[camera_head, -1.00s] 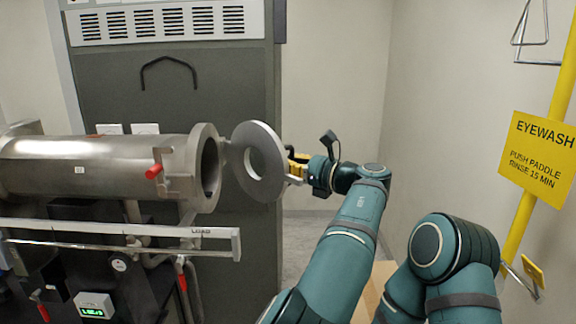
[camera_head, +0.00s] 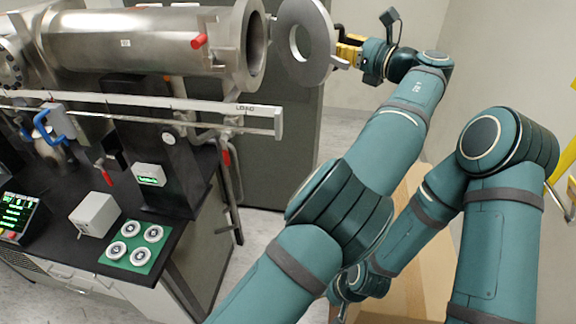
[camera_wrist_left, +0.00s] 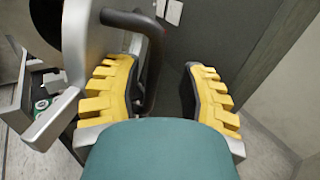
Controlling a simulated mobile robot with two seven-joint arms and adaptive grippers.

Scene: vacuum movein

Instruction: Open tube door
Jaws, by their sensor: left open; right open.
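The metal tube (camera_head: 150,40) lies horizontally, its flanged mouth (camera_head: 253,45) facing right. The round grey tube door (camera_head: 320,45) stands open, swung away to the right of the mouth. My left gripper (camera_head: 345,52) is open at the far right side of the door. In the left wrist view, a dark curved handle bar (camera_wrist_left: 153,45) shows between my left gripper's yellow fingers (camera_wrist_left: 165,95), nearer the left finger. The door's edge (camera_wrist_left: 80,35) shows at left there. My right gripper (camera_head: 343,308) is low in the head view, partly hidden and small.
A rail (camera_head: 200,115) runs below the tube. A dark bench (camera_head: 60,200) at lower left carries a white box (camera_head: 95,214), a green mat with discs (camera_head: 135,262) and a display (camera_head: 18,215). A cardboard box (camera_head: 410,240) stands behind my arms. Floor shows beyond the bench.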

